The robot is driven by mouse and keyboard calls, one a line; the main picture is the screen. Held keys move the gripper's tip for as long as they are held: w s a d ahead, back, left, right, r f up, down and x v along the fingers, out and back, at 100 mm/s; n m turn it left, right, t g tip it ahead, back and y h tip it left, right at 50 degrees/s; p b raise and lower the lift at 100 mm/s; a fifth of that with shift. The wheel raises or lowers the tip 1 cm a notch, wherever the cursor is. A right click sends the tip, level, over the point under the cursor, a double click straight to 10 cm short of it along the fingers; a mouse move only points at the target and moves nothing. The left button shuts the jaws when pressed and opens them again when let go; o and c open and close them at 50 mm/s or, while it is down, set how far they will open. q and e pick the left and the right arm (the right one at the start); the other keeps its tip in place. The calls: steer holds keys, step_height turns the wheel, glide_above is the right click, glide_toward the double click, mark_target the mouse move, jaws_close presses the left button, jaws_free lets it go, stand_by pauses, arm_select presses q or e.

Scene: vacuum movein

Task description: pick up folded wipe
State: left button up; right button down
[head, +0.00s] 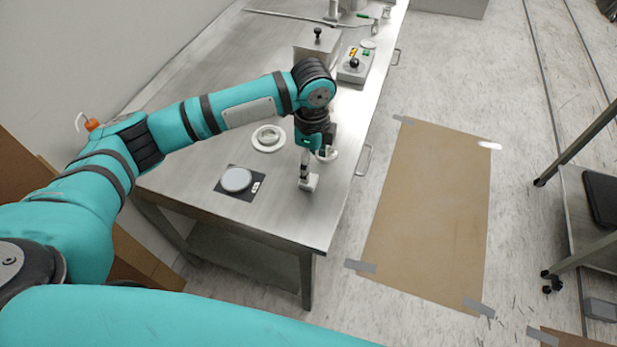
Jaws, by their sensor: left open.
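My left gripper (306,172) reaches down over the near right part of the metal table (290,215), close to its right edge. It is open. A small white piece (309,184), which looks like the folded wipe, lies at its fingertips. I cannot tell whether the fingers touch it or stand around it. The gripper hides part of it. My right gripper is not in view.
A white round dish (268,138) and a black pad with a grey disc (237,180) lie left of the gripper. A control box (354,65) and a metal box (316,42) stand farther back. A cart (585,215) stands at right.

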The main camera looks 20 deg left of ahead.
arm_select(q)
steer(key=shift+f, duration=0.7)
steer(key=f, duration=0.1)
steer(key=f+p, duration=0.1)
steer(key=f, duration=0.2)
steer(key=shift+w+a, duration=0.1)
steer(key=shift+a, duration=0.25)
steer(key=shift+f+p, duration=0.3)
steer(key=shift+f, duration=0.35)
steer(key=c, duration=0.9)
steer(key=shift+r, duration=0.5)
steer(key=shift+s+d+r+b, duration=0.2)
steer(key=shift+r+b, duration=0.2)
steer(key=shift+r, duration=0.2)
steer(key=shift+s+d+r+b, duration=0.15)
steer(key=shift+r+b, duration=0.2)
steer(key=shift+r, duration=0.25)
steer(key=s+d, duration=0.3)
steer(key=s, duration=0.1)
steer(key=s+d+r+b, duration=0.1)
steer(key=s+d, duration=0.1)
steer(key=s, duration=0.2)
steer(key=s+d+b, duration=0.1)
steer(key=s+d, duration=0.2)
steer(key=s, duration=0.1)
steer(key=shift+s+d+r, duration=0.1)
steer(key=shift+d+r, duration=0.25)
